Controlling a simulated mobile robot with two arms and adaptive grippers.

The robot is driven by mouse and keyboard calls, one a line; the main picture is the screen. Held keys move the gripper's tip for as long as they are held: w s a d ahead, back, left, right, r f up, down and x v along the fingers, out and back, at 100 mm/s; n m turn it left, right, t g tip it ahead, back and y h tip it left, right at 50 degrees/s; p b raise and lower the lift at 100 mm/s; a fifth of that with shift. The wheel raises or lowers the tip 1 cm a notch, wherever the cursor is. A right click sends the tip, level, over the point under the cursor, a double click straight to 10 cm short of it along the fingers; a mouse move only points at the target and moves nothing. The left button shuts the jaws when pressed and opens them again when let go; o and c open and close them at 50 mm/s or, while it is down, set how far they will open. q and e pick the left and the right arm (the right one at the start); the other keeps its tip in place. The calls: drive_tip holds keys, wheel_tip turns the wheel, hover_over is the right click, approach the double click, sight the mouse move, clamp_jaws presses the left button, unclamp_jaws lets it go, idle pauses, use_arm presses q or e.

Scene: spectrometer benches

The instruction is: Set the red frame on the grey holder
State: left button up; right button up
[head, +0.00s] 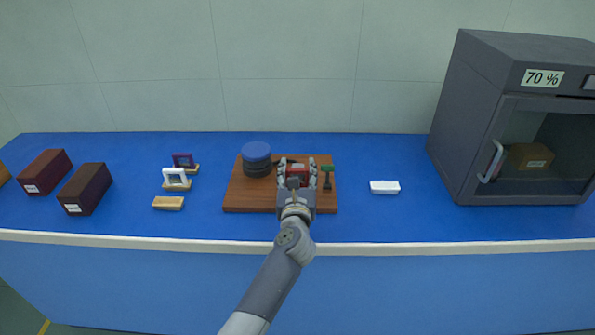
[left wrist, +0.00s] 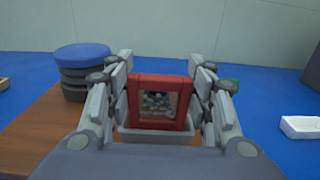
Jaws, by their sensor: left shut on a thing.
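The red frame (left wrist: 160,102), a square with a speckled pane in its middle, stands upright between the fingers of my left gripper (left wrist: 160,98), which is shut on it. In the head view the red frame (head: 298,170) shows in part on the wooden board, with my left gripper (head: 297,172) around it. The grey holder (left wrist: 158,136) shows as a light grey strip right under the frame's lower edge. I cannot tell whether the frame rests in it or hovers just above. My right gripper is not in view.
A white holder (head: 384,187) lies to the right. A dark cabinet (head: 480,125) stands far right; small frames and boxes stand left.

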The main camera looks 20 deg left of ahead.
use_arm(q)
drive_tip(key=shift+f+b, duration=0.45)
drive_tip(key=shift+f, duration=0.1)
drive_tip(key=o, duration=0.7)
drive_tip(key=shift+o, duration=0.3)
drive_tip(key=shift+p+v, duration=0.55)
drive_tip(key=shift+v, duration=2.25)
drive_tip(key=shift+p+v, duration=0.4)
drive_tip(key=shift+v, duration=2.35)
